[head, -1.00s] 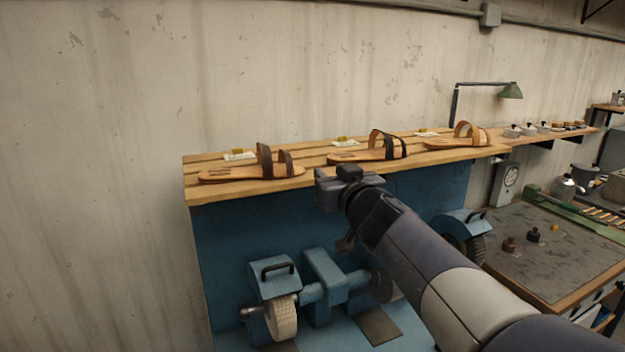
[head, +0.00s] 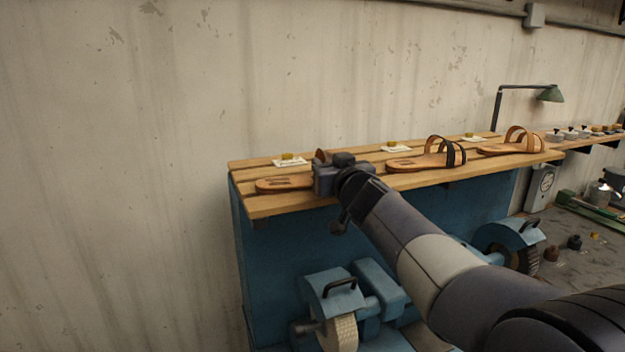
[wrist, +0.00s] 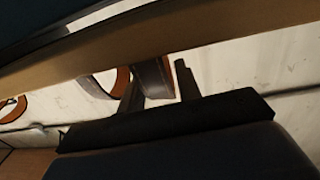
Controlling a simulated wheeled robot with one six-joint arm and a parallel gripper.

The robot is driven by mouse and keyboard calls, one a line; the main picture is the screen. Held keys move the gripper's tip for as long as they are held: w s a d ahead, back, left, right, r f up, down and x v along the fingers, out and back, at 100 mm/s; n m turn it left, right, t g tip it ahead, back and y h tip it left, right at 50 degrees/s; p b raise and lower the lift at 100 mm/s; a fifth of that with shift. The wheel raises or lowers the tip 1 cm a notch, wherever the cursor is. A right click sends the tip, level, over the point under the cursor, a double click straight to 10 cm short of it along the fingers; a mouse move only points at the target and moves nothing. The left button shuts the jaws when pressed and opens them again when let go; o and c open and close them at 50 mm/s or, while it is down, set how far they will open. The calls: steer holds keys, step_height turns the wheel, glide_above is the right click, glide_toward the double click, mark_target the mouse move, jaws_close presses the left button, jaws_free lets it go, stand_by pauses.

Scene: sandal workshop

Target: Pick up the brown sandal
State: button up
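The brown sandal (head: 283,184) lies on the left end of the slatted wooden shelf (head: 262,207), toe to the left. My gripper (head: 326,178) is at the shelf's front edge and hides most of its straps in the head view; one strap top shows above. In the wrist view, two dark fingers of my gripper (wrist: 161,86) stand apart, with a dark brown strap (wrist: 152,72) seen between or just beyond them. I cannot tell whether they touch it. A black-strapped sandal (head: 420,161) and a tan sandal (head: 512,149) lie farther right.
Small white cards with yellowish pieces, such as the leftmost (head: 290,161), lie along the shelf's back. A blue grinding machine (head: 333,295) stands below. A green lamp (head: 550,94) is at the right. The wall (head: 120,150) stands close behind the shelf.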

jaws_close()
stand_by(0.4)
steer(key=shift+r, duration=0.15)
